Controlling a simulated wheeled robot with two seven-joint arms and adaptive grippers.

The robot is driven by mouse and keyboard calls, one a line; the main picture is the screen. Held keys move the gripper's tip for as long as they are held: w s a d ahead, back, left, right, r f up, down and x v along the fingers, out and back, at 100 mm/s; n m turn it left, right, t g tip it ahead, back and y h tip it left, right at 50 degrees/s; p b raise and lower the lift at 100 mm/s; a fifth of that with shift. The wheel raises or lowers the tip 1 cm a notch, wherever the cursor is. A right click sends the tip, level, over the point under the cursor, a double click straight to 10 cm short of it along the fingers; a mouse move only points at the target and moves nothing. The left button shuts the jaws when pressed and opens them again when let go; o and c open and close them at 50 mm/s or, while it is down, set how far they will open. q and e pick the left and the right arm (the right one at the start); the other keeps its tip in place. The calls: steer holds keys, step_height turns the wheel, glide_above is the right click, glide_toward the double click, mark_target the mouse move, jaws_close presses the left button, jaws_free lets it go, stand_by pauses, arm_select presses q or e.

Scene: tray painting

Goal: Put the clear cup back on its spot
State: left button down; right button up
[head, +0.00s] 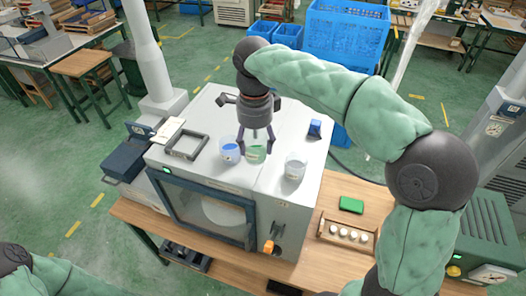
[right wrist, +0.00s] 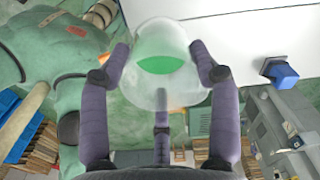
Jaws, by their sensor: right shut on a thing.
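My right gripper (head: 256,137) points down over the white machine top and is shut on a see-through cup (head: 255,153) with green inside. The right wrist view shows the same cup (right wrist: 160,68) between the purple fingers of the gripper (right wrist: 160,85). I cannot tell whether its base touches the machine top. A see-through cup with blue inside (head: 230,152) stands just left of it. Another see-through cup, greyish inside (head: 295,168), stands apart to the right. My left gripper is out of view.
The white machine (head: 210,115) carries a dark square frame (head: 186,145) at left and a blue block (head: 315,128) at right. A wooden table (head: 330,245) holds a green block (head: 351,204) and a tray of white round pieces (head: 328,233). Blue crates (head: 345,35) stand behind.

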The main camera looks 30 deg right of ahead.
mark_target(261, 144)
steer(key=f, duration=0.1)
steer(key=w+d+f, duration=0.2)
steer(key=f, duration=0.1)
steer(key=shift+d, duration=0.25)
steer(key=shift+d+f, duration=0.15)
steer(key=shift+f, duration=0.75)
steer(key=shift+d+f, duration=0.1)
steer(key=shift+f, duration=0.8)
steer(key=shift+f, duration=0.15)
steer(key=o, duration=1.4)
steer(key=shift+w, duration=0.1)
step_height(261, 144, up, 12)
steer(key=shift+r+p, duration=0.15)
steer(key=shift+p, duration=0.2)
